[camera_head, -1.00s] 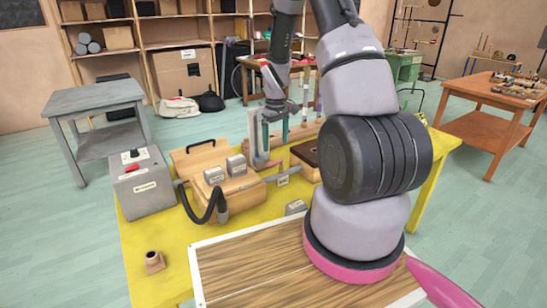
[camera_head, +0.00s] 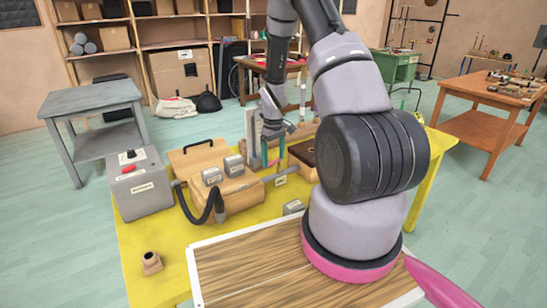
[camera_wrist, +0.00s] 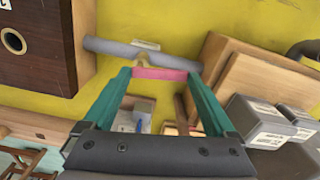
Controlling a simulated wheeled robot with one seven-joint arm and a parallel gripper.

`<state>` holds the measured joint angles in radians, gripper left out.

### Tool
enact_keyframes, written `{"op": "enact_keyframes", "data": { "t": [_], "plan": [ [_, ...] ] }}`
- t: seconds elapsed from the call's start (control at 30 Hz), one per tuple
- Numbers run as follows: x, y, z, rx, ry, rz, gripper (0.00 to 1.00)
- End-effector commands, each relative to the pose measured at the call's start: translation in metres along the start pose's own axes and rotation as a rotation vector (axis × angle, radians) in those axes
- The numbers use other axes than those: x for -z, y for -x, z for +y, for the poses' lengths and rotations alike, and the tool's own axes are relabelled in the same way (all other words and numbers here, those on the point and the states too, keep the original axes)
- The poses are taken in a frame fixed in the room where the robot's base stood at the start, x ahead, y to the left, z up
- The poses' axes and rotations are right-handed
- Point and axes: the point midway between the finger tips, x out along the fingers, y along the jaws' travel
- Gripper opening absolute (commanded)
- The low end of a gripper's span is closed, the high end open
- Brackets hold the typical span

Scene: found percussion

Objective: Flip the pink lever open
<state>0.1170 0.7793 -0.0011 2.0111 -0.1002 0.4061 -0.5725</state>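The pink lever (camera_wrist: 160,74) is a short bar beside a grey rod (camera_wrist: 140,49) in the wrist view. In the head view a small part of the pink lever (camera_head: 271,163) shows by the gripper's fingertips. My gripper (camera_head: 273,157) points down with its two green fingers apart. In the wrist view the fingertips of my gripper (camera_wrist: 159,73) lie near the two ends of the pink lever, one on each side. I cannot tell whether either finger touches it.
A wooden box (camera_head: 205,162) with grey blocks (camera_head: 212,176) and a black hose (camera_head: 190,205) stands left of the gripper. A dark brown box (camera_head: 302,156) is to the right. A grey switch box (camera_head: 140,185) stands on the yellow table (camera_head: 165,285) at left.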

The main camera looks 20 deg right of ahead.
Motion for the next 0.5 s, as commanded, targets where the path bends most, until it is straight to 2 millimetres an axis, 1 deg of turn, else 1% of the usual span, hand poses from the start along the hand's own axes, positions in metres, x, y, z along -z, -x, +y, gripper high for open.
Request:
{"op": "enact_keyframes", "data": {
  "t": [0.23, 0.5],
  "plan": [
    [0.0039, 0.0001, 0.0007, 0.000, -0.155, -0.001, 0.35],
    [0.0043, 0.0003, 0.0009, 0.000, -0.176, -0.001, 0.36]
  ]
}}
